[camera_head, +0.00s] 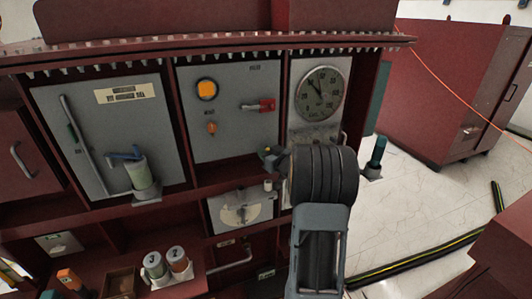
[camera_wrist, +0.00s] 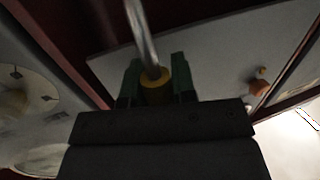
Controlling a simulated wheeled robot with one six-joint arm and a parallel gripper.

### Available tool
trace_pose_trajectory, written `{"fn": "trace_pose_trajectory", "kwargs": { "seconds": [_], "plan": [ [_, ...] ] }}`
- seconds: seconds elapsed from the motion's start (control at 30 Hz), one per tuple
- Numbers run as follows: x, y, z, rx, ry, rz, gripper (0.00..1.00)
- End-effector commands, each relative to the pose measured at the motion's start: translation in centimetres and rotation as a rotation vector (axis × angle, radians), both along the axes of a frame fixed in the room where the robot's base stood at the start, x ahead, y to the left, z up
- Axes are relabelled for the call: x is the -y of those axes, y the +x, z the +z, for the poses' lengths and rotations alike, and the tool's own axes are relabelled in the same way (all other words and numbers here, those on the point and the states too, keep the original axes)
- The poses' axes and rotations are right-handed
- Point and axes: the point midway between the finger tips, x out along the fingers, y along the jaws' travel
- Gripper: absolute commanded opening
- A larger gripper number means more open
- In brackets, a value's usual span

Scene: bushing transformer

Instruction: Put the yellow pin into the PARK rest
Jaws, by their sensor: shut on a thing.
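The yellow pin (camera_wrist: 155,85) is between the green fingers of my gripper (camera_wrist: 157,88) in the wrist view, a yellow collar with a metal rod running up out of frame. My gripper is shut on the collar. In the head view my gripper (camera_head: 272,157) is beside the lower right of the grey panel, partly hidden by my dark wrist; a small yellow spot shows there. I cannot pick out the PARK rest for sure; the labels are too small to read.
The grey panel (camera_head: 230,140) carries an orange lamp (camera_head: 206,89), a small orange part (camera_head: 211,128) and a red handle (camera_head: 264,105). A round gauge (camera_head: 322,92) is at its right. A dial box (camera_head: 240,212) is below. Two numbered cylinders (camera_head: 165,262) stand lower left.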

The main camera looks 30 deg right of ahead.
Motion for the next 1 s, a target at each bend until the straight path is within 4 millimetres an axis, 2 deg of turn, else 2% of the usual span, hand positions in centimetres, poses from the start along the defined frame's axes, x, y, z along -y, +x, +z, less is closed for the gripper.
{"fn": "trace_pose_trajectory", "kwargs": {
  "seconds": [0.3, 0.5, 1.0],
  "plan": [
    [0.0, 0.0, -3.1, 0.0, -0.001, 0.0, 0.0],
    [0.0, 0.0, -4.4, 0.0, -0.001, 0.0, 0.0],
    [0.0, 0.0, -4.6, 0.0, -0.001, 0.0, 0.0]
  ]
}}
